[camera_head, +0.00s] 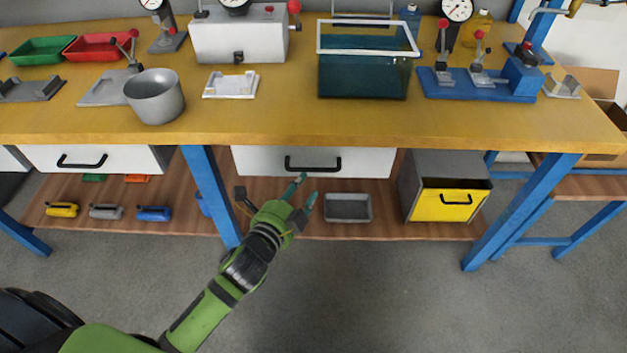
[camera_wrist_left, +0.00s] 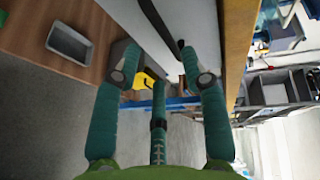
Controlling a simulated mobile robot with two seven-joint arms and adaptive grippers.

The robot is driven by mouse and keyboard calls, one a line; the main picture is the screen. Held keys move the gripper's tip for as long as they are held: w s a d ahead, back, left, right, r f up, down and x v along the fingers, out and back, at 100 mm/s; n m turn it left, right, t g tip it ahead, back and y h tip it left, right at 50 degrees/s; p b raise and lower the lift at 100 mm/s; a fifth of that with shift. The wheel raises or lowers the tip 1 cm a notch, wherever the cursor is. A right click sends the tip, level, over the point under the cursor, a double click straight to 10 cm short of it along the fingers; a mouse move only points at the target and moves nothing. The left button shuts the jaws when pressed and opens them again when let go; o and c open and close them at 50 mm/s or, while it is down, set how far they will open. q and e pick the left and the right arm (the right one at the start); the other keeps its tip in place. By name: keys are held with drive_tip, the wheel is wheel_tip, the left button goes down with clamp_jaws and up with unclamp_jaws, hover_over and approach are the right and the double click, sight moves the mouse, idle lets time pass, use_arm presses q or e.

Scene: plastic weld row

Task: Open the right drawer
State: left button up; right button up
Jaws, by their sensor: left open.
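The right drawer (camera_head: 253,163) is under the tabletop. Its white front looks flush with the bench, with a black bar handle (camera_head: 313,167) in the middle. My left gripper (camera_head: 277,196) is open and empty, just below and left of this handle, its green fingers pointing up towards the drawer. In the left wrist view the spread fingers (camera_wrist_left: 160,78) are beside the white drawer front (camera_wrist_left: 205,22). The black handle (camera_wrist_left: 157,20) runs beyond the fingertips, apart from them as far as I can tell. My right gripper is out of view.
The left drawer (camera_head: 125,153) is closed. A blue table leg (camera_head: 205,190) stands just left of my left gripper. Below are a wooden shelf (camera_head: 400,231), a grey tray (camera_head: 348,207) and a yellow-fronted box (camera_head: 425,206). The floor in front is clear.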

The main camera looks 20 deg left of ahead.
sight(314, 171)
use_arm(q)
drive_tip(key=shift+r+b+x, duration=0.15)
drive_tip(key=shift+x, duration=1.6)
drive_tip(key=shift+r+b+x, duration=0.15)
drive_tip(key=shift+r+x, duration=0.05)
drive_tip(key=shift+x, duration=1.6)
clamp_jaws()
